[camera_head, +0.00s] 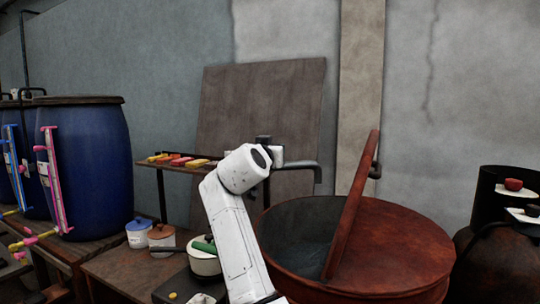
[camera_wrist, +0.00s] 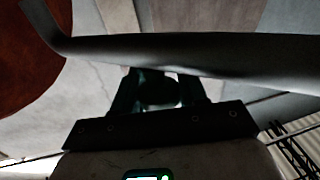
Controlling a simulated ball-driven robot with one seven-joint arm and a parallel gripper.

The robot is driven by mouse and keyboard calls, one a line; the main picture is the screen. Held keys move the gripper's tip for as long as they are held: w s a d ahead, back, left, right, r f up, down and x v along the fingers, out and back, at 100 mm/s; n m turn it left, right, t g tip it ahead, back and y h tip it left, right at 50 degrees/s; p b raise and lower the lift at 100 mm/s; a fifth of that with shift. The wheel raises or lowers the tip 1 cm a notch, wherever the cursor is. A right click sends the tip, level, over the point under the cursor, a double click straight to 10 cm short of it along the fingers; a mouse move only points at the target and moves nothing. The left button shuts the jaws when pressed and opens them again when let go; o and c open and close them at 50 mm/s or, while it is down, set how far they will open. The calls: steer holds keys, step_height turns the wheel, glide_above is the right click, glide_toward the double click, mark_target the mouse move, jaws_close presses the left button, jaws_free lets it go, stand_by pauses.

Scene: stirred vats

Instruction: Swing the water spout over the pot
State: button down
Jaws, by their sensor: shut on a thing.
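The water spout (camera_head: 298,164) is a dark pipe with a down-turned end, behind my wrist in the head view. In the wrist view the spout (camera_wrist: 220,52) crosses the picture and bends near the upper left. My gripper (camera_wrist: 157,88) is shut on it; the dark fingers meet its underside there. In the head view my white wrist mostly hides the gripper. A large reddish-brown round pot (camera_head: 400,262) stands at the right, its left half open. The spout's end shows above its back left rim in the picture; I cannot tell whether it is over the opening.
A tilted reddish-brown board (camera_head: 350,205) rises from the large pot. A small white pot (camera_head: 203,264) with a green-handled lid stands left of my arm. A narrow shelf (camera_head: 172,165) holds coloured pieces. Blue barrels (camera_head: 95,165) stand left; a dark vessel (camera_head: 500,265) stands right.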

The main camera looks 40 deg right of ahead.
stand_by(0.3)
steer(key=c, duration=0.7)
jaws_free()
steer(key=b+v, duration=0.1)
steer(key=v, duration=1)
steer(key=shift+b, duration=0.35)
